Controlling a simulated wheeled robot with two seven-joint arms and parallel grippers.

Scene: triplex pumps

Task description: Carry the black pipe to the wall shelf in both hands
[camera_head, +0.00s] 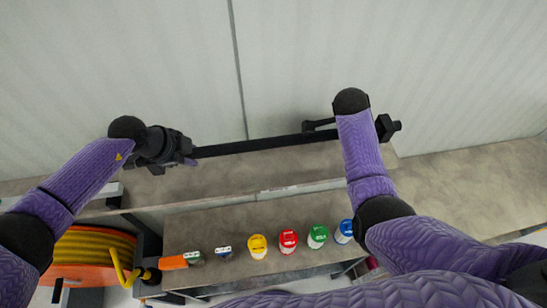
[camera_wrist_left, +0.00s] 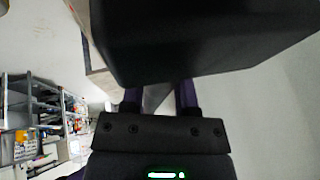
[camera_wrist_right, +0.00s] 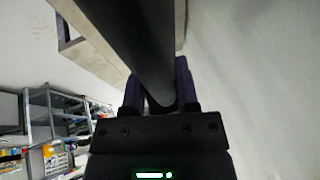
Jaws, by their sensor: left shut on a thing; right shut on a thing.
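The long black pipe (camera_head: 260,145) runs nearly level across the head view, its right part a little higher in the picture. It appears in front of the wall and over the back of the grey-brown wall shelf (camera_head: 240,173); whether it touches is unclear. My right gripper is mostly hidden by my right arm in the head view. In the right wrist view, my right gripper (camera_wrist_right: 160,98) is shut on the pipe (camera_wrist_right: 145,45).
Below the shelf, a bench (camera_head: 200,225) holds yellow (camera_head: 257,246), red (camera_head: 288,241), green (camera_head: 317,236) and blue (camera_head: 344,231) containers. An orange hose reel (camera_head: 85,262) stands at lower left. The pale wall (camera_head: 300,50) is close behind the pipe.

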